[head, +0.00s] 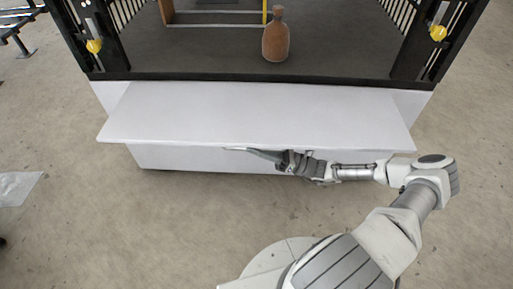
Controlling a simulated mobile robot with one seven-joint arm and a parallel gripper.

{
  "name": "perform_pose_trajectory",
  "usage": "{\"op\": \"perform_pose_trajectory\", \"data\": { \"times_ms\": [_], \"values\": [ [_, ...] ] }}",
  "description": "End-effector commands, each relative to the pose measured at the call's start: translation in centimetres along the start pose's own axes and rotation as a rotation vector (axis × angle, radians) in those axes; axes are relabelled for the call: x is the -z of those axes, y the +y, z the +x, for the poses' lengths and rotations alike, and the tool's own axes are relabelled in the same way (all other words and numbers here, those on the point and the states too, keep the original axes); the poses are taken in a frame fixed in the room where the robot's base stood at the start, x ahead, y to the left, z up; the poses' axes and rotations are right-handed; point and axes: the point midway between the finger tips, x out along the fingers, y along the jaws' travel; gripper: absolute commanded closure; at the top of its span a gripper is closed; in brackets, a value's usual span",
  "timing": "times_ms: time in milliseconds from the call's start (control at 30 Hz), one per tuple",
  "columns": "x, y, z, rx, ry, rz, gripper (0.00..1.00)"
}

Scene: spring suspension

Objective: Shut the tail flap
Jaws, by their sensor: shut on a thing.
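The tail flap (260,112) is a wide white panel at the back of a dark-floored bed. It is folded down and juts out towards me over a white lower body. My gripper (268,154) is at the flap's near edge, right of the middle, coming in from the right. It is shut on the flap's edge; the fingertips are small and partly hidden, so the exact grip is unclear.
A brown bottle-shaped vessel (276,36) stands on the dark bed floor (345,50) behind the flap. Dark barred sides with yellow latches (94,46) flank the opening. A pale sheet (17,188) lies on the left. The concrete ground (130,235) is mostly clear.

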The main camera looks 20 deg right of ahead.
Motion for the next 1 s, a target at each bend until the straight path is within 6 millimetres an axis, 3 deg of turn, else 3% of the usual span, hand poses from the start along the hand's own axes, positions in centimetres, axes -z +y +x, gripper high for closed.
{"op": "perform_pose_trajectory", "data": {
  "times_ms": [767,1000],
  "values": [
    [-0.1,0.0,-0.1,0.003,0.001,0.001,1.00],
    [-1.3,0.5,0.5,0.015,0.002,0.036,1.00]
  ]
}}
